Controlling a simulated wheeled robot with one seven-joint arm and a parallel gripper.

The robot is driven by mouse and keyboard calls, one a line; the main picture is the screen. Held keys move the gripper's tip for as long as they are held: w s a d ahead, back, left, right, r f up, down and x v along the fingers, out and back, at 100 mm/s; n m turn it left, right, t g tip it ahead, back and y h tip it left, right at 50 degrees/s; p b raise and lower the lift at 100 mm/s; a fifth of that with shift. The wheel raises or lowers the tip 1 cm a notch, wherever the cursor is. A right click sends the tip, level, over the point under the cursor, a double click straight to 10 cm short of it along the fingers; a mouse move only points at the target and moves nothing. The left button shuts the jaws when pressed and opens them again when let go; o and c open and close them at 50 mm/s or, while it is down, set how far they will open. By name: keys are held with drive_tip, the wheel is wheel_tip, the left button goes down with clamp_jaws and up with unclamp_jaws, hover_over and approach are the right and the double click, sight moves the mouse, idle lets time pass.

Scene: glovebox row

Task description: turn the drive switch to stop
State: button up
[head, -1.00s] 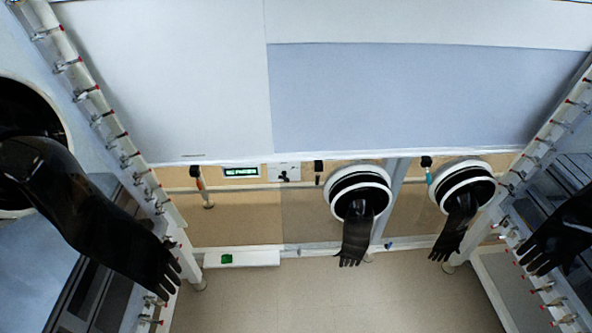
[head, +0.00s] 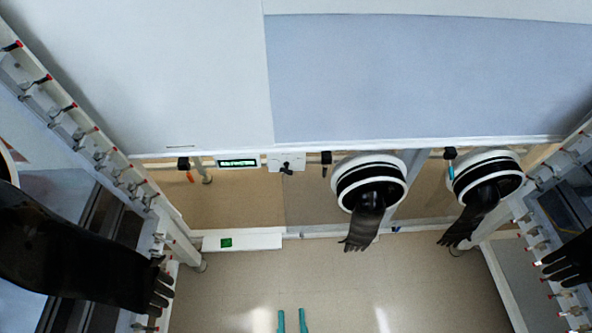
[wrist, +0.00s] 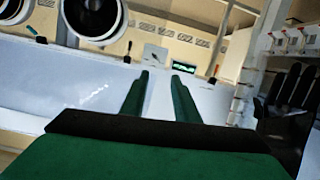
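The switch is a small black knob (head: 286,169) on a white plate, just right of a lit green display (head: 238,163) in the head view. Its marks are too small to read. In the wrist view the switch plate (wrist: 155,54) shows beyond the fingertips. My gripper (head: 292,313) enters at the bottom of the head view, teal fingers apart and nothing between them. In the wrist view my gripper (wrist: 160,76) is also open and empty, well short of the switch.
Glove ports with hanging black gloves (head: 366,216) stand right of the switch. Another black glove (head: 85,250) reaches in from the left. A white ledge with a green square (head: 226,243) sits low at the back. The floor ahead is clear.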

drive_tip(key=w+f+n, duration=0.3)
drive_tip(key=w+f, duration=0.1)
drive_tip(key=w, duration=0.4)
drive_tip(key=n+t, duration=0.2)
drive_tip(key=n, duration=0.6)
approach(287, 174)
drive_tip(key=w, duration=0.9)
drive_tip(key=shift+a, duration=0.15)
drive_tip(key=shift+f, duration=0.1)
drive_tip(key=shift+c, duration=0.3)
clamp_jaws()
